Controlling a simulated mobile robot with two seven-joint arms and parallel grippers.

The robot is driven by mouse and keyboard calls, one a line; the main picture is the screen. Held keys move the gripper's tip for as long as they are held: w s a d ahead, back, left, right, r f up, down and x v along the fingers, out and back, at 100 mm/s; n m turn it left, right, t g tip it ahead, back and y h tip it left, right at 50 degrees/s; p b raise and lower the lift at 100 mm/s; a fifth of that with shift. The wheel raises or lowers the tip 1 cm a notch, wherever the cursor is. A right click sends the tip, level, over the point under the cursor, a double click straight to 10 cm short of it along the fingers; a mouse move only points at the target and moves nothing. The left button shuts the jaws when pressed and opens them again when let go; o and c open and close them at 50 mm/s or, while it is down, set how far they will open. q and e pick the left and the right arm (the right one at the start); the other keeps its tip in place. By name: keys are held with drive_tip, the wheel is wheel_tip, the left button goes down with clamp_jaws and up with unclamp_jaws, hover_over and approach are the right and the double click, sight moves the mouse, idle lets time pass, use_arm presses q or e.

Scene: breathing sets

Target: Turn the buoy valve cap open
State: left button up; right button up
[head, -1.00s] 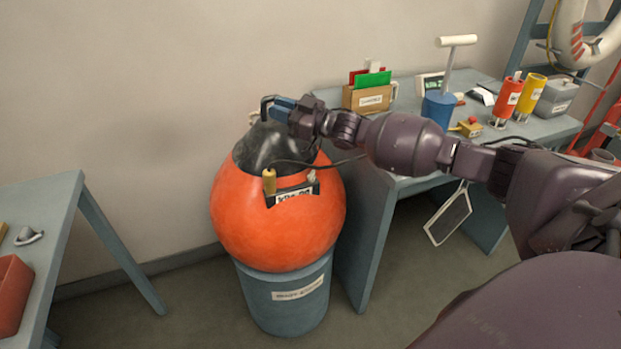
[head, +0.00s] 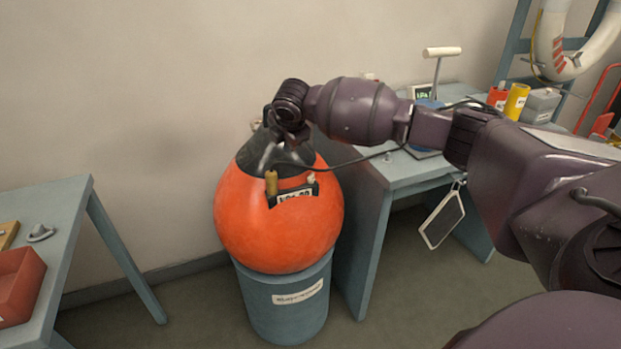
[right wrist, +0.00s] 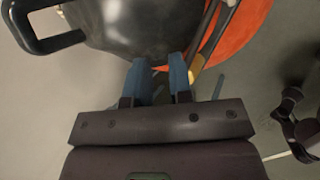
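The orange buoy (head: 279,225) with a black top (head: 248,152) sits on a blue-grey drum (head: 290,300). A brass cylindrical cap (head: 271,184) stands upright at its front, left of a small pale fitting (head: 311,179) above a digital readout. My right arm reaches in from the right, and its gripper is over the black top, its fingertips mostly hidden in the head view. In the right wrist view my right gripper (right wrist: 161,78) has two blue fingers apart, with nothing seen between them. A brass piece (right wrist: 196,68) is just right of the fingers. My left gripper is out of view.
A black handle (right wrist: 45,30) rises from the black top in the right wrist view. A dark hose (head: 350,160) runs from the buoy toward the right bench (head: 372,170). A left table (head: 65,200) holds a red tray (head: 18,290). The wall is close behind.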

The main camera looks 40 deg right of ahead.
sight(311, 175)
drive_tip(key=s+d+f+n+g+h, duration=0.1)
drive_tip(key=s+d+n+g+h, duration=0.15)
drive_tip(key=s+n, duration=0.2)
drive_tip(key=shift+n+g+y, duration=0.25)
drive_tip(key=shift+g+y, duration=0.2)
drive_tip(key=b+x, duration=0.2)
drive_tip(key=x, duration=0.7)
drive_tip(key=shift+s+a+f, duration=0.1)
drive_tip(key=shift+a+f, duration=0.05)
drive_tip(key=shift+f, duration=0.1)
drive_tip(key=shift+d+f+b, duration=0.3)
drive_tip(key=shift+f+b, duration=0.05)
drive_tip(key=shift+f, duration=0.3)
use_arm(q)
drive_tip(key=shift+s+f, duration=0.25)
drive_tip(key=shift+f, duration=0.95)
use_arm(e)
drive_tip(key=shift+w, duration=0.25)
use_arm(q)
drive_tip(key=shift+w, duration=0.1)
use_arm(e)
drive_tip(key=shift+c, duration=0.3)
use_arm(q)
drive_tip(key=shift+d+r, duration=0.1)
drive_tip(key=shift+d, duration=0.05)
use_arm(e)
clamp_jaws()
